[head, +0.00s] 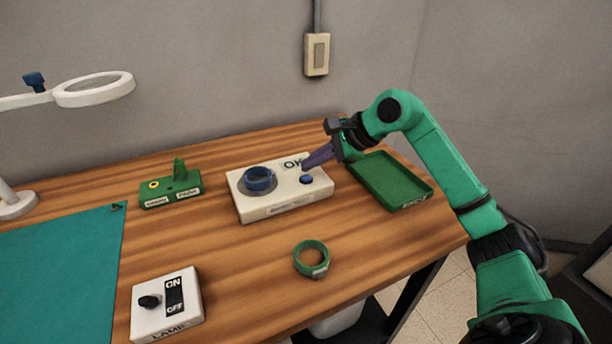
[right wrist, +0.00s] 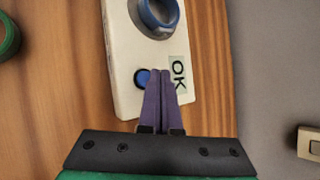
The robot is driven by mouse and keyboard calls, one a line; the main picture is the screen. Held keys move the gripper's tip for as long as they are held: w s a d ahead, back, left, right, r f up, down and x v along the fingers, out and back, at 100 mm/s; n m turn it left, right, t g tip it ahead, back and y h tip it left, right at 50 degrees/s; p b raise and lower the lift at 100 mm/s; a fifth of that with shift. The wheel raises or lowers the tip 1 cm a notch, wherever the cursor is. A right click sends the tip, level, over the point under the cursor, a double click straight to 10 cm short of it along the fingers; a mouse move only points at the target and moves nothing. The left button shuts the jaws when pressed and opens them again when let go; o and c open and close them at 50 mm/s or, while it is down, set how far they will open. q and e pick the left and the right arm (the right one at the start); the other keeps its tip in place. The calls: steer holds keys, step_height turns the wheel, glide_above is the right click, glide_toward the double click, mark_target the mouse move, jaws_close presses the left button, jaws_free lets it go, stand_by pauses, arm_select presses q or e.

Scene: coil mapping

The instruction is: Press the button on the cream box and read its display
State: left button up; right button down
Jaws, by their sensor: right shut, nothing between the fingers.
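The cream box (head: 282,205) stands on the wooden table, with a blue ring-shaped coil (head: 258,180) on its round seat at the left. Its display (head: 292,163) reads "OK"; the text also shows in the right wrist view (right wrist: 178,74). The blue button (head: 306,180) is on the box's right part, and it also shows in the right wrist view (right wrist: 142,78). My right gripper (head: 306,165) is shut and empty, its purple fingertips over the box between display and button. In the right wrist view the fingertips (right wrist: 158,72) appear beside the button; contact cannot be told. My left gripper is not in view.
A green coil (head: 311,259) lies in front of the box. A green tray (head: 392,181) is at the right, a green stand (head: 170,190) at the left. A lamp switch box (head: 167,308), a teal mat (head: 62,265) and a white ring lamp (head: 94,89) are further left.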

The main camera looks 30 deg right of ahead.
mark_target(311, 180)
step_height(311, 180, up, 5)
steer(key=p, duration=0.3)
steer(key=shift+f, duration=0.1)
